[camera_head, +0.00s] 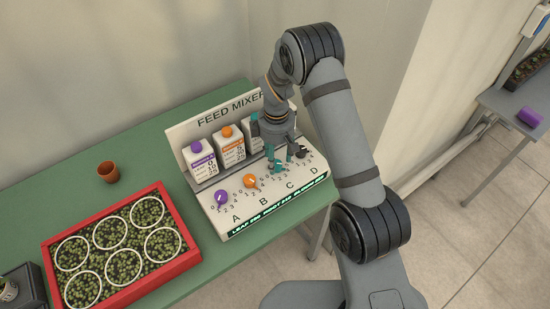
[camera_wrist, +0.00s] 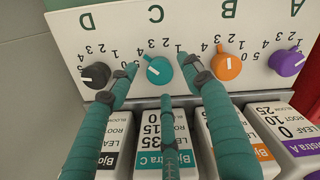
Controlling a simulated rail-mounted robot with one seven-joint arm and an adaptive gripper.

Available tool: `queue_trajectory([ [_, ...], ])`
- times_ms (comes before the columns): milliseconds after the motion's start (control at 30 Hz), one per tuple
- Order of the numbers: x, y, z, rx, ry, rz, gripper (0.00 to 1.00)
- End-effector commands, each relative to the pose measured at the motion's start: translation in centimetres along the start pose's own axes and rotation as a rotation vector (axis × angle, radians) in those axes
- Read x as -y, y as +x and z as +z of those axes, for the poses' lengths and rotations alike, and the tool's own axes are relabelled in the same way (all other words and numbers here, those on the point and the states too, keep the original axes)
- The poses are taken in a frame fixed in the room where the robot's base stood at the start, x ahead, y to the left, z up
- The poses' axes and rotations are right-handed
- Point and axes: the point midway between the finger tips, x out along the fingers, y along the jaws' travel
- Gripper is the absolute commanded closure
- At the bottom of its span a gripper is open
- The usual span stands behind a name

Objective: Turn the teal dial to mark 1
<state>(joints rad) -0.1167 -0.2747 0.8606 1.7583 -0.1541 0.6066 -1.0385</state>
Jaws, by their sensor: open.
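The teal dial (camera_wrist: 159,70) sits at column C on the white panel of the feed mixer (camera_head: 228,222). In the wrist view its white mark lies toward the left of its face; I cannot read the exact number. It also shows, partly hidden, in the head view (camera_head: 276,168). My gripper (camera_head: 281,156) has teal fingers and is open. In the wrist view its fingertips (camera_wrist: 160,76) are spread left, right and below the dial, with no clear contact; depth is hard to judge.
The orange dial (camera_wrist: 229,65) and purple dial (camera_wrist: 287,62) stand right of the teal one in the wrist view, the black dial (camera_wrist: 96,75) left. Feed cartons (camera_head: 229,147) stand behind the dials. A red tray (camera_head: 186,262) and a brown pot (camera_head: 108,171) are on the green bench.

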Motion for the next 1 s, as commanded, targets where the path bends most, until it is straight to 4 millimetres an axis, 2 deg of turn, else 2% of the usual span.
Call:
queue_trajectory([
  [200, 0.0, 1.4, 0.0, -0.001, 0.001, 0.0, 0.51],
  [467, 0.0, 1.5, -0.1, -0.001, 0.0, 0.001, 0.51],
  [1000, 0.0, 1.5, -0.1, -0.001, 0.0, 0.001, 0.83],
])
